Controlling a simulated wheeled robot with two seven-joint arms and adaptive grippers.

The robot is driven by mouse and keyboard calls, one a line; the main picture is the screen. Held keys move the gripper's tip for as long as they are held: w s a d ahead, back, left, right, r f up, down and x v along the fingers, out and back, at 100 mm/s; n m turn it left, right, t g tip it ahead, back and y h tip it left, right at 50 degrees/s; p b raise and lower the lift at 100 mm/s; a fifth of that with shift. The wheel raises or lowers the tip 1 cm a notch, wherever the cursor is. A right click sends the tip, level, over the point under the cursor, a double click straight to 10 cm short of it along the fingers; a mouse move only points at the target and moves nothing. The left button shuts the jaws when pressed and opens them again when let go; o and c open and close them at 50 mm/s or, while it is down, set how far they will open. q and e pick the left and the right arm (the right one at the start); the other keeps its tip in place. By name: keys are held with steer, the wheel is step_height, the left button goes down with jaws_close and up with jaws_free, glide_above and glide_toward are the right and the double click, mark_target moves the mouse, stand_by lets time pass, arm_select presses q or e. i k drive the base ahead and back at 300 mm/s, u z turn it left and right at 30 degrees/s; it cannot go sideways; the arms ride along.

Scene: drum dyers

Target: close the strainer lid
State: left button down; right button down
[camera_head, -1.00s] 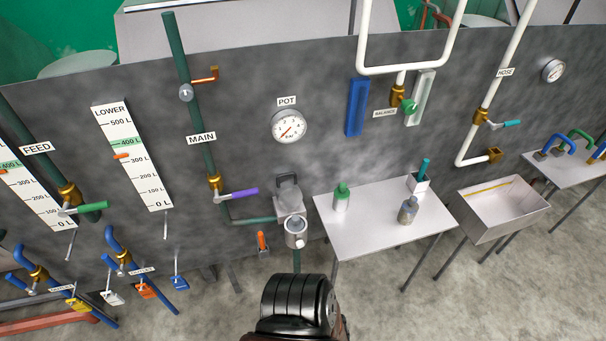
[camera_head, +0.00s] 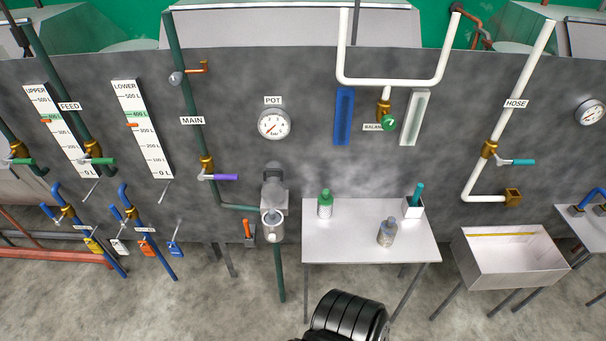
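The strainer is the grey metal pot (camera_head: 273,228) on the dark panel, below the gauge marked POT. Its round mouth shows from above and looks open. The grey lid (camera_head: 273,196) appears raised behind the mouth, against the panel, with a dark handle-like part (camera_head: 272,172) at its top. The exact hinge angle is too small to tell. Neither of my grippers is in view. Only a black ribbed part of my own arm shows at the bottom, below and right of the strainer and apart from it.
An orange-handled lever (camera_head: 247,230) sits just left of the strainer. A purple-handled valve (camera_head: 222,177) is up and left. A white table (camera_head: 350,248) with bottles (camera_head: 325,204) stands close on the right. A white bin (camera_head: 510,265) is farther right. Floor in front is clear.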

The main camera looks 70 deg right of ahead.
mark_target(274, 187)
steer(key=z, duration=1.6)
